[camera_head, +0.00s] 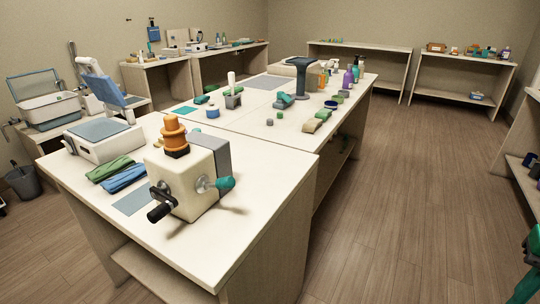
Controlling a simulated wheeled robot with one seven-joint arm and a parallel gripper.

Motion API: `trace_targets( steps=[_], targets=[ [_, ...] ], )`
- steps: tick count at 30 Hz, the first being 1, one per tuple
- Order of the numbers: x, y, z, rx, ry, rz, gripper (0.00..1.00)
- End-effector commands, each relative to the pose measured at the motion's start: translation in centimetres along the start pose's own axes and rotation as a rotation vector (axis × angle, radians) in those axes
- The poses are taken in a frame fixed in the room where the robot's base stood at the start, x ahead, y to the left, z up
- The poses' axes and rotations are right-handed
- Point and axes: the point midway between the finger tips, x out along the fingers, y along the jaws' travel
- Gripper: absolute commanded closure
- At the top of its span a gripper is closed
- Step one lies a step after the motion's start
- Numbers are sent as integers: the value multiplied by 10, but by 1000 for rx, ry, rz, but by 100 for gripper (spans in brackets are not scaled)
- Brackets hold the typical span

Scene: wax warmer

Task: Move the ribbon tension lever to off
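A cream box-shaped machine (185,180) with a grey back part stands near the front corner of the nearest table. A lever with a teal knob (224,183) sticks out from its right side. A dark handle (160,212) sticks out low at its front. An orange stacked piece (174,135) sits on top. I cannot tell for sure which control is the ribbon tension lever, and no on or off marking is readable.
Green and blue folded cloths (122,177) and a white device with a blue lid (103,135) lie left of the machine. The table (255,225) is bare to its right. Bottles and tools stand farther back. Open floor (400,200) lies right of the table.

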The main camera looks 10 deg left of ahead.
Motion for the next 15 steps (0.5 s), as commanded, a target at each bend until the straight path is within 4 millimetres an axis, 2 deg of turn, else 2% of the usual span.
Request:
trace_targets(
  steps=[7, 9, 11, 14, 15],
  targets=[
    [0, 0, 0, -1, 0, 0, 69],
    [0, 0, 0, -2, 0, 0, 62],
    [-6, 2, 7, -17, 16, -8, 62],
    [-12, -12, -5, -84, 43, -14, 62],
    [-16, -23, -15, -135, 61, -19, 62]
  ],
)
